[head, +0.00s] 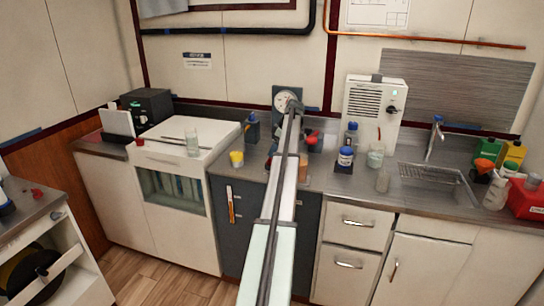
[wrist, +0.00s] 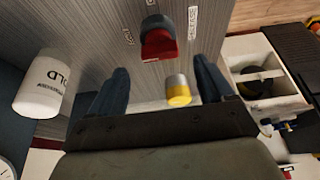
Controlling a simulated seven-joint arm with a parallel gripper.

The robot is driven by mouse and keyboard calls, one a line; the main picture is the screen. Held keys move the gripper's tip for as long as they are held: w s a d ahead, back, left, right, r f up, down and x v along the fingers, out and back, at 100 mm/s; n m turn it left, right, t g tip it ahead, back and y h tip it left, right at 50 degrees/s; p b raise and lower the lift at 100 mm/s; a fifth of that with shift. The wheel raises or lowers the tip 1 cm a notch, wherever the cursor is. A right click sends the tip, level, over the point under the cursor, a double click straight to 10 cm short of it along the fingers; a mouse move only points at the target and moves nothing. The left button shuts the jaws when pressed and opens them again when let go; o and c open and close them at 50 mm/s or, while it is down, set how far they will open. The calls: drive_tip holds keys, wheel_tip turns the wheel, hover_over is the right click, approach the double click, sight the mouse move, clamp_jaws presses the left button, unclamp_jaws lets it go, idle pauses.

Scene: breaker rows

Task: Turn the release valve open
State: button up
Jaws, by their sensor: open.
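In the wrist view a red knob (wrist: 158,42) with a dark base stands on a grey, brushed surface. White printed labels lie around it; the one on its right (wrist: 193,21) appears to read RELEASE. My gripper (wrist: 160,78) is open. Its two dark fingers are spread, one on each side of the knob's line, with the knob beyond the tips and nothing held. In the head view my arm reaches over the counter and hides my fingertips. I cannot make out the same knob for certain there.
A yellow-ended cylinder (wrist: 178,91) stands close to the right finger, and a white lettered jar (wrist: 43,84) is left of the left finger. A round gauge (head: 284,98) is behind.

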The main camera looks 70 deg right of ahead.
drive_tip(key=shift+x, duration=2.3)
drive_tip(key=c, duration=1)
